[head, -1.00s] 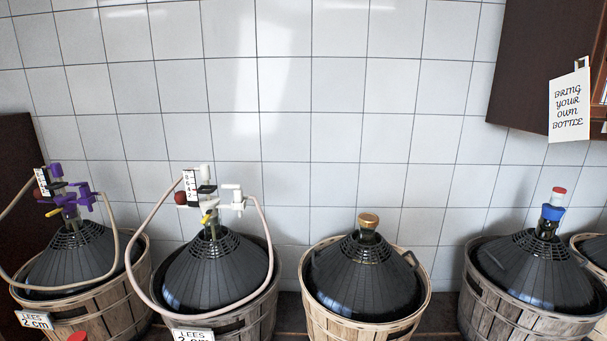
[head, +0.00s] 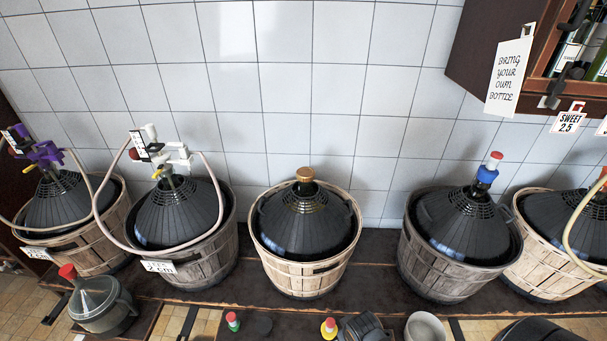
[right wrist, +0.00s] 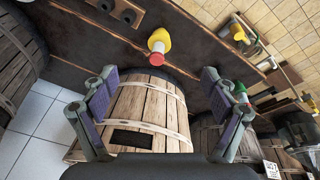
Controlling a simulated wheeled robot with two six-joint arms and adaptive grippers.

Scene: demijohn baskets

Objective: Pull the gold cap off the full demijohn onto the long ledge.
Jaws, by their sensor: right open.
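The gold cap (head: 305,174) sits on the neck of the middle demijohn (head: 303,215), a dark ribbed cone standing in a pale slatted basket (head: 300,275). The baskets stand on a long dark ledge (head: 375,270) along the tiled wall. In the right wrist view my right gripper (right wrist: 155,100) is open, with nothing between its pads. A pale basket with a dark slot (right wrist: 145,105), which looks like the middle one, is beyond the fingers. The gold cap does not show in that view. My left gripper is not in view.
A blue-and-red-capped demijohn (head: 463,225) is to the right; a demijohn with a white tap and hose (head: 180,210) is to the left. A yellow-and-red stopper (head: 328,327) and a red-capped jug (head: 98,303) are in front. The wall cabinet (head: 540,45) overhangs at right.

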